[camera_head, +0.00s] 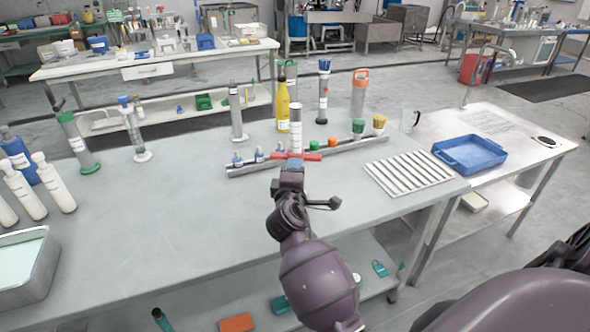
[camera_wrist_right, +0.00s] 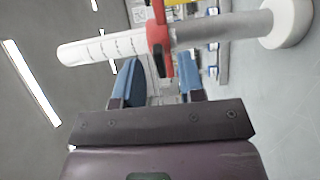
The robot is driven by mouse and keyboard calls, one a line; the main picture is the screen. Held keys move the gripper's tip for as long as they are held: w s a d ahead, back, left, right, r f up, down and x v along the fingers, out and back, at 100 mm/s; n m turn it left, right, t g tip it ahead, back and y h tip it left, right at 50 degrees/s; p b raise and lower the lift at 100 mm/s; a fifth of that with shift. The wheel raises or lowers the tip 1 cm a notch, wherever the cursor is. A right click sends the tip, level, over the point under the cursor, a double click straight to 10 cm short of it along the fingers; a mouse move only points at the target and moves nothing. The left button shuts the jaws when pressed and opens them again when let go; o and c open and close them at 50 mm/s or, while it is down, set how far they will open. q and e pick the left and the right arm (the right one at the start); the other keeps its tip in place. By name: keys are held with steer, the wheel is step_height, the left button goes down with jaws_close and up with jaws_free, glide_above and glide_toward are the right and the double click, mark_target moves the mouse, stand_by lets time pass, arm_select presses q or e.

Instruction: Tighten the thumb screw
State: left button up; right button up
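A red clamp with an elongated handle-like piece (camera_wrist_right: 158,38) shows in the right wrist view, across an upright cylinder that is white with tick marks (camera_wrist_right: 105,47) at one end and grey near its round white base (camera_wrist_right: 288,22). I cannot tell which part of the red piece is the thumb screw. In the head view the red piece (camera_head: 312,157) lies just beyond my right gripper (camera_head: 293,162), below the white cylinder (camera_head: 296,118). My right gripper's blue fingers stand apart in the wrist view (camera_wrist_right: 162,80), with the red piece's dark lower end between them and gaps visible on both sides. My left gripper is out of view.
A grey rack bar (camera_head: 352,146) with small bottles and coloured caps runs behind the gripper. A yellow bottle (camera_head: 282,104) and a grey orange-topped bottle (camera_head: 359,95) stand behind it. A ribbed white tray (camera_head: 408,174) lies right. The table's left middle is clear.

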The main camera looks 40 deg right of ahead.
steer(key=v, duration=0.9)
steer(key=shift+s+a, duration=0.25)
steer(key=s+a+f+m+t+y, duration=0.1)
steer(key=a+f+m+y, duration=0.2)
steer(key=f+m+y, duration=0.15)
steer(key=s+a+f+m+y, duration=0.2)
steer(key=a+f+m+y, duration=0.1)
steer(key=f+y, duration=0.2)
steer(key=s+d+f+g+y, duration=0.1)
steer(key=s+f, duration=0.6)
steer(key=s, duration=0.2)
steer(key=s+d+f+m+g+y, duration=0.1)
steer(key=s+d+f+g, duration=0.1)
steer(key=s+f, duration=0.5)
steer(key=shift+s+g, duration=0.3)
steer(key=shift+s, duration=0.65)
steer(key=shift+m, duration=0.25)
